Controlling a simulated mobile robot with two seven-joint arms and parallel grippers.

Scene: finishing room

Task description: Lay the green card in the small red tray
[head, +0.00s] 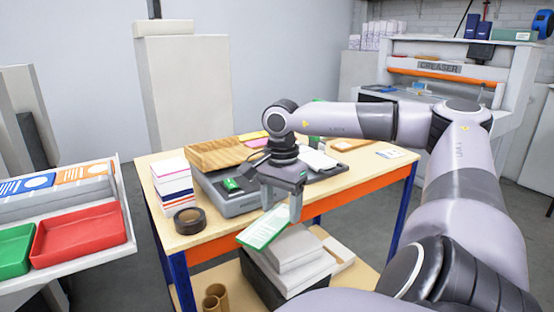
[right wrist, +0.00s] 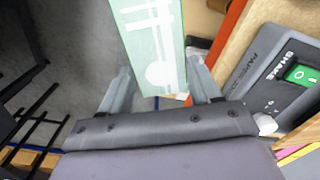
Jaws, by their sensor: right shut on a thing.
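The green card (head: 264,228) is a flat green-and-white sheet, tilted, in the air off the front edge of the workbench. My right gripper (head: 284,202) is shut on it and hangs above the lower shelf. In the right wrist view the card (right wrist: 153,42) extends from between the two fingers of the gripper (right wrist: 160,75). The small red tray (head: 80,236) lies at the far left on a pale stand, well to the left of the card. Its visible floor is empty. My left gripper is not in view.
A green tray (head: 14,252) sits left of the red one, with printed card stacks (head: 84,173) behind. The workbench (head: 215,240) bears a tape roll (head: 189,220), a paper stack (head: 172,184), a wooden tray (head: 215,154) and a grey machine (head: 232,204). A floor gap separates bench and stand.

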